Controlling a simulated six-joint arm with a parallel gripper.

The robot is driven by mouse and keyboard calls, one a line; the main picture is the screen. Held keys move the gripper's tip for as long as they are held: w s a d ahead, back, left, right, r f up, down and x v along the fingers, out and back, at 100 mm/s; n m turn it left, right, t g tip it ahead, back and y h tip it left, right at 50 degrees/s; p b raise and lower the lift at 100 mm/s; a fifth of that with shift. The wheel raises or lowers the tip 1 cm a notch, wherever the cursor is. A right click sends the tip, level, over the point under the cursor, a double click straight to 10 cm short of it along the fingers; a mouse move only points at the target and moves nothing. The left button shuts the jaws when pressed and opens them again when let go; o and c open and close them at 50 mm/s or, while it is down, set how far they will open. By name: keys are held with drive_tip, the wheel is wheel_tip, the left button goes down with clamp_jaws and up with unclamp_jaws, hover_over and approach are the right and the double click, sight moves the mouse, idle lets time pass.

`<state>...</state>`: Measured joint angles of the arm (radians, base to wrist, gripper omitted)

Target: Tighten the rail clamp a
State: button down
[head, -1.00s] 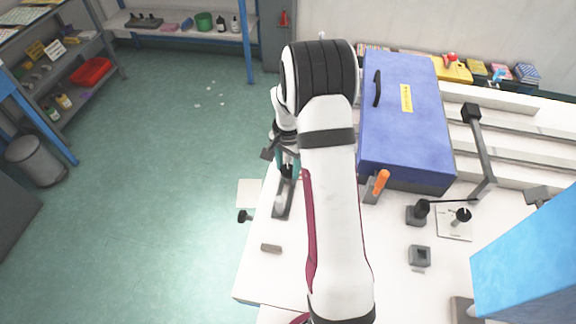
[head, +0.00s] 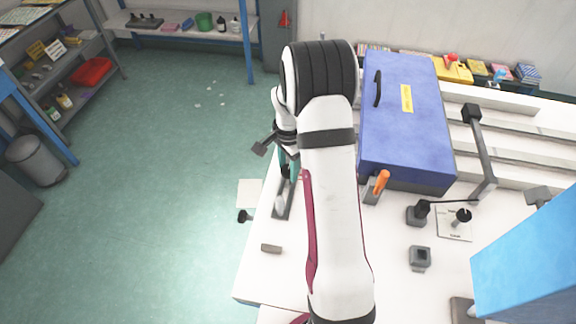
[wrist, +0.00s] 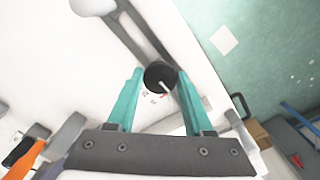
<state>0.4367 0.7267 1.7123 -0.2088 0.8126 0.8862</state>
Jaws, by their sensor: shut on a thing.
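The knob of the rail clamp is a black round cap (wrist: 160,75) with a pale pointer line, seen from above in the wrist view. Small printed marks show on the white surface beside it. My gripper (wrist: 158,84) has its two teal fingers on either side of the knob and is shut on it. In the head view my gripper (head: 286,168) points down at the left edge of the white table, partly hidden by my arm. A dark grey rail (head: 283,205) with a pale round-topped piece runs from under the gripper toward the front.
A blue case (head: 405,125) stands right of my arm, with an orange-handled tool (head: 381,183) at its front. A black knob (head: 243,216) sticks out at the table's left edge. A small grey-brown block (head: 271,248) lies in front. A blue box (head: 530,255) fills the lower right.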

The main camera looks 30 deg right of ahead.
sight(288, 170)
drive_tip(key=shift+c, duration=1.4)
unclamp_jaws()
wheel_tip(288, 170, up, 16)
drive_tip(key=shift+s, duration=0.1)
drive_tip(key=s+a+r+n+y, duration=0.15)
drive_tip(key=s+a+n, duration=0.25)
drive_tip(key=s+a, duration=0.4)
drive_tip(key=s+a+r+n, duration=0.3)
drive_tip(key=s+a+n, duration=0.1)
drive_tip(key=s+a, duration=0.4)
drive_tip(key=s+a+f+n, duration=0.3)
drive_tip(key=s+a+n, duration=0.1)
drive_tip(key=s, duration=0.5)
drive_tip(key=shift+s+a, duration=0.35)
drive_tip(key=shift+a, duration=0.4)
